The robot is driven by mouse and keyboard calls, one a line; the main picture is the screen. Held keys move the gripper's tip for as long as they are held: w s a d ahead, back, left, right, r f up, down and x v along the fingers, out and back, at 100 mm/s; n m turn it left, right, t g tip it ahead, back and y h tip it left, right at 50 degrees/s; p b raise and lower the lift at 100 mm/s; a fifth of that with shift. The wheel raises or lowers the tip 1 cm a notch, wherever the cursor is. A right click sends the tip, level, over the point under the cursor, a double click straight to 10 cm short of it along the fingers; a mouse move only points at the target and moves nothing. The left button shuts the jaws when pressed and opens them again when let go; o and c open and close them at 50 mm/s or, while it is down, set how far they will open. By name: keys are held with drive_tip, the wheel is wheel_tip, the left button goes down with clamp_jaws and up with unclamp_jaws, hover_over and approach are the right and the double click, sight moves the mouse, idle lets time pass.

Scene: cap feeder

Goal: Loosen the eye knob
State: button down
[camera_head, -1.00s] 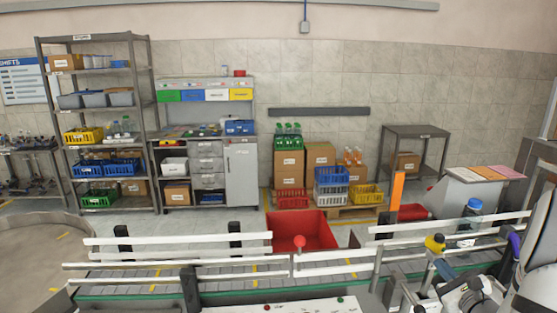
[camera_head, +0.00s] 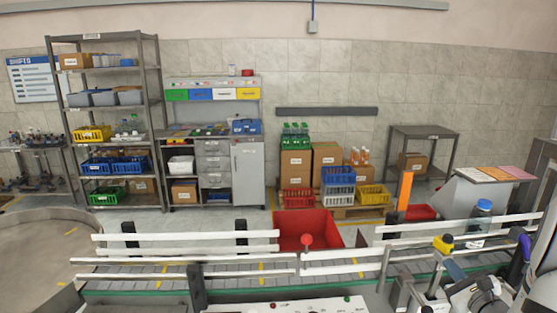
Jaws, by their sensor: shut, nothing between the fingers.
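I cannot tell for certain which part is the eye knob. A yellow knob-like part with a dark side (camera_head: 443,243) sits at the conveyor rail on the right. No contact with either knob is visible.
The conveyor (camera_head: 230,270) with white guide rails crosses the foreground. A red bin (camera_head: 308,228) stands behind it. A panel with buttons (camera_head: 290,305) lies at the bottom edge. Shelves and crates line the back wall.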

drive_tip(key=shift+d+f, duration=0.25)
drive_tip(key=shift+d, duration=0.15)
drive_tip(key=shift+d+r+b, duration=0.2)
drive_tip(key=shift+d+b, duration=0.2)
drive_tip(key=shift+b, duration=2.4)
drive_tip(key=shift+r, duration=0.25)
drive_tip(key=shift+r, duration=0.2)
drive_tip(key=s+b, duration=0.1)
drive_tip(key=s, duration=0.2)
drive_tip(key=s+b, duration=0.1)
drive_tip(key=s, duration=0.2)
drive_tip(key=shift+d, duration=0.2)
